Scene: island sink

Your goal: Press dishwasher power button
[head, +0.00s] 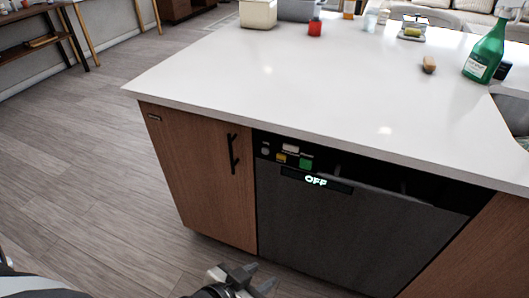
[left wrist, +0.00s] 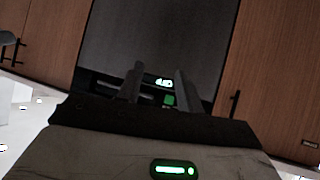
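The dishwasher (head: 340,232) is a dark grey front built into the island. Its lit display (head: 316,181) reads "OFF". Above and left of the display are a green button (head: 306,163), a yellow button (head: 281,157), a white button (head: 290,148) and a round grey knob (head: 265,151). No label shows which is power. My left gripper (head: 243,278) is low in front of the dishwasher, below the buttons and apart from them. In the left wrist view, its two fingers (left wrist: 159,72) are spread and empty, with the display and green button (left wrist: 169,99) seen upside down between them.
The white countertop (head: 260,90) overhangs the controls. A wooden cabinet (head: 195,170) with a black handle (head: 233,153) is left of the dishwasher. The wooden floor (head: 90,160) at left is clear.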

